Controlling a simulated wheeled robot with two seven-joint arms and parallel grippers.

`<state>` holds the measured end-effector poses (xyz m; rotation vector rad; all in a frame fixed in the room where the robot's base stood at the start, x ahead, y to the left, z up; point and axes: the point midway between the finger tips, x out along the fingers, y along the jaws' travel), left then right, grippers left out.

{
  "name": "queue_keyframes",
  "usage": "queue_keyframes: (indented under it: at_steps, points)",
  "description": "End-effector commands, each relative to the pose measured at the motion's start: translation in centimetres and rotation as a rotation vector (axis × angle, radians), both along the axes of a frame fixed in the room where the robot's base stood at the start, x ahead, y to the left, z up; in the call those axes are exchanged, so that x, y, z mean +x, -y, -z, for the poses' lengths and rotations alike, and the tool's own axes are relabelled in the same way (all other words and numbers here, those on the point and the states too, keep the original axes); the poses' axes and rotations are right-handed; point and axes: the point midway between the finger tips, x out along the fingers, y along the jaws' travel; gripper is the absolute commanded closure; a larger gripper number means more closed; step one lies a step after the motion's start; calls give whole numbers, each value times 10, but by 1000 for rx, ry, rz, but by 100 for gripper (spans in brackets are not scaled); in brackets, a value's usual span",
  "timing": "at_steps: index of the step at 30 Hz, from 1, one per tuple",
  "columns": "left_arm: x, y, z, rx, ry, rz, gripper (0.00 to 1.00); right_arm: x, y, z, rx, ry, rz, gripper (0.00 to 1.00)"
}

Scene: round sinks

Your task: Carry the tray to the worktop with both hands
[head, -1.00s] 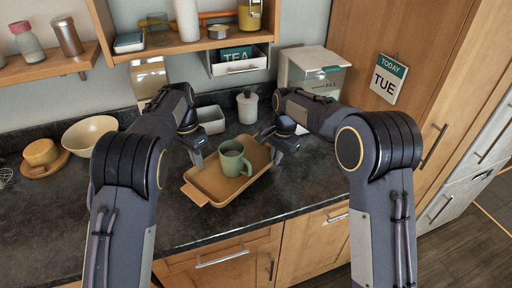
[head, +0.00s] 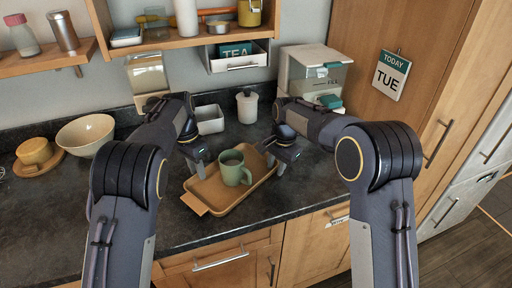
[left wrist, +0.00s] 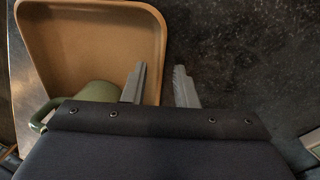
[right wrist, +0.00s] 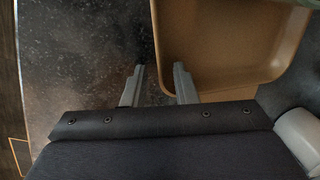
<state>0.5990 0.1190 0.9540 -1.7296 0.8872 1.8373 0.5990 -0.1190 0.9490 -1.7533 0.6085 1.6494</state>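The tan tray (head: 200,205) lies on the dark counter with a green mug (head: 232,170) upright on it. My left gripper (head: 201,170) is at the tray's left rim. In the left wrist view, the tray's rim (left wrist: 163,45) runs between my open fingers (left wrist: 159,66), with a gap showing; the mug (left wrist: 95,91) is partly hidden by the gripper body. My right gripper (head: 273,167) is at the right rim. In the right wrist view, the tray (right wrist: 215,45) has its rim between my open fingers (right wrist: 159,68), also with a gap.
The dark worktop (head: 120,205) is clear to the left of the tray.

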Motion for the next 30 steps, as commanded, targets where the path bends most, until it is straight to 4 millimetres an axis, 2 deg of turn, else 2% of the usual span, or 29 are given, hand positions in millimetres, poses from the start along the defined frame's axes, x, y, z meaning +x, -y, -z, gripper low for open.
queue_keyframes:
  at_steps: [5, 8, 18, 22, 26, 30]
  points:
    - [0, 0, -1, -1, 1, 1, 74, 0, -1, 0, 1, 1, -1, 74]
    - [1, 0, -8, -2, 3, 1, 74, 0, -1, 0, 1, 0, -1, 74]
    - [7, -6, -61, -2, 3, -1, 74, 0, -1, 0, 1, 0, -1, 74]
    - [8, -7, -72, 0, 1, 0, 74, 0, -1, -1, 1, 2, -1, 74]
    - [8, -7, -74, 0, 0, 0, 74, 0, 0, -13, 2, 4, -1, 74]
    - [8, -7, -74, 0, 0, 0, 74, -3, 3, -39, 3, 6, 0, 74]
